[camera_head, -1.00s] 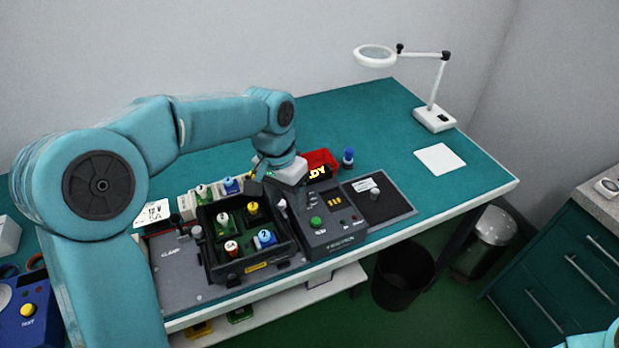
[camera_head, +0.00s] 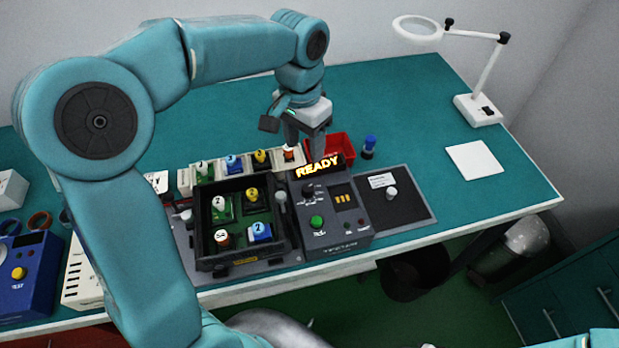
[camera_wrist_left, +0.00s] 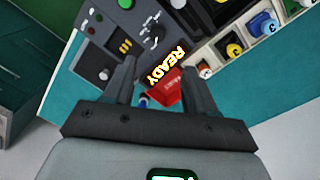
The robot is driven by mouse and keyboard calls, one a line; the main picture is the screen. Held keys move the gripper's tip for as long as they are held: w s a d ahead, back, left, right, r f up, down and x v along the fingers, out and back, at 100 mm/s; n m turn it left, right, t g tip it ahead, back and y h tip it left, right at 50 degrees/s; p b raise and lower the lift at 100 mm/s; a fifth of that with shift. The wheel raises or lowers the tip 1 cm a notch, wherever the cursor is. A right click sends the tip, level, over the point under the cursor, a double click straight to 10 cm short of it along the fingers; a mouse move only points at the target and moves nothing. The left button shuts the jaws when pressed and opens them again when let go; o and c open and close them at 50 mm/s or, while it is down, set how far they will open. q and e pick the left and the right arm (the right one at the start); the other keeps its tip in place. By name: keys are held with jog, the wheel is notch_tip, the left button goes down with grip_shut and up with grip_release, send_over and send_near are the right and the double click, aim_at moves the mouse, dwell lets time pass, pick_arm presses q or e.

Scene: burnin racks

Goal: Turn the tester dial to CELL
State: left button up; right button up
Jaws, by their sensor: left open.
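The tester (camera_head: 345,236) is a dark grey box on the teal bench, with a lit sign (camera_head: 318,166) reading READY. Its dial (camera_head: 308,190) is a small black knob below the sign, left of the yellow display; its lettering is too small to read. A green button (camera_head: 317,221) sits below the dial. My left gripper (camera_head: 290,134) is open and empty, above and behind the tester, apart from the dial. In the wrist view the open fingers (camera_wrist_left: 158,82) point toward the tester's sign end, the sign showing between them. My right gripper is out of view.
A black tray (camera_head: 246,262) with several numbered cells stands left of the tester. A row of cells is behind it. A red bin (camera_head: 341,145) and blue-capped item (camera_head: 369,146) stand behind the tester. A dark pad (camera_head: 413,207) lies right. The bench's right part is mostly clear.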

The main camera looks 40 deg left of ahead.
aim_at(307, 188)
pick_arm(q)
jog(key=f, duration=0.2)
jog(key=s+d+f, duration=0.1)
jog(key=f, duration=0.1)
jog(key=shift+s, duration=0.1)
jog(key=f, duration=0.7)
jog(key=shift+w+a, duration=0.1)
jog(key=shift+w, duration=0.15)
jog(key=shift+s+d+f, duration=0.2)
jog(key=shift+d+f, duration=0.05)
jog(key=shift+f, duration=0.2)
jog(key=shift+w+a+f, duration=0.2)
jog(key=shift+w+f, duration=0.1)
jog(key=shift+s+d+r, duration=0.15)
jog(key=shift+s, duration=0.05)
jog(key=c, duration=0.7)
grip_shut()
